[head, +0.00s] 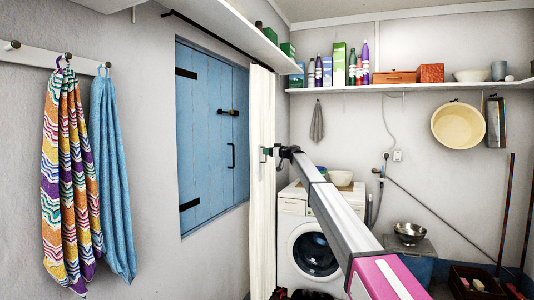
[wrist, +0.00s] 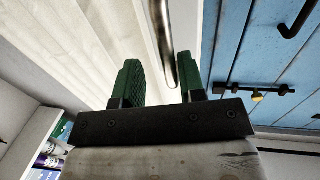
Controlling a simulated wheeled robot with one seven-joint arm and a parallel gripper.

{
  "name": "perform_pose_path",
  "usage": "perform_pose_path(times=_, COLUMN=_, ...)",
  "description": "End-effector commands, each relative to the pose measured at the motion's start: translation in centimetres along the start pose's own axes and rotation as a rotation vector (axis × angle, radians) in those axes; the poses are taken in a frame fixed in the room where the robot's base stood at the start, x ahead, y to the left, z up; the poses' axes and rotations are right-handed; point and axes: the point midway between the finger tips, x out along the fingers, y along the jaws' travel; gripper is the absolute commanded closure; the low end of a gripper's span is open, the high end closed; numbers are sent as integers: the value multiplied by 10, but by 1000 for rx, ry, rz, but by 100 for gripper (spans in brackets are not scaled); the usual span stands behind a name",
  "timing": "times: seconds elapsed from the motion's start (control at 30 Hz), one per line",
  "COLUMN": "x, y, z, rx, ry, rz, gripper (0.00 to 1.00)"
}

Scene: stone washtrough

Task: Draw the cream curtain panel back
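The cream curtain panel (head: 262,220) hangs in a narrow bunch at the right edge of the blue shuttered opening, from the dark rod above. In the wrist view the curtain (wrist: 90,40) fills the upper left as pale folds. My gripper (head: 267,152) is at the curtain's right side, about halfway up. In the wrist view its green fingers (wrist: 163,88) stand apart. A slim metal bar (wrist: 161,40) at the curtain's edge shows between them, with gaps to both fingers. I cannot tell how deep it sits between the fingers.
The blue shutters (head: 208,130) are shut, with a dark handle and latch. A dark rod (head: 215,36) runs along the wall under a shelf. Towels (head: 68,180) hang at left. A washing machine (head: 312,245) stands behind my arm.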

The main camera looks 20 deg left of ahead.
Motion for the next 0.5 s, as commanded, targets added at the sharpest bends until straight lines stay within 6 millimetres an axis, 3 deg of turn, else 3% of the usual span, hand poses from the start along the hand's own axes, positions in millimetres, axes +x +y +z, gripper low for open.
perform_pose_path(times=0.5, x=-90, y=0, z=0, rx=1, ry=0, rz=4, gripper=64)
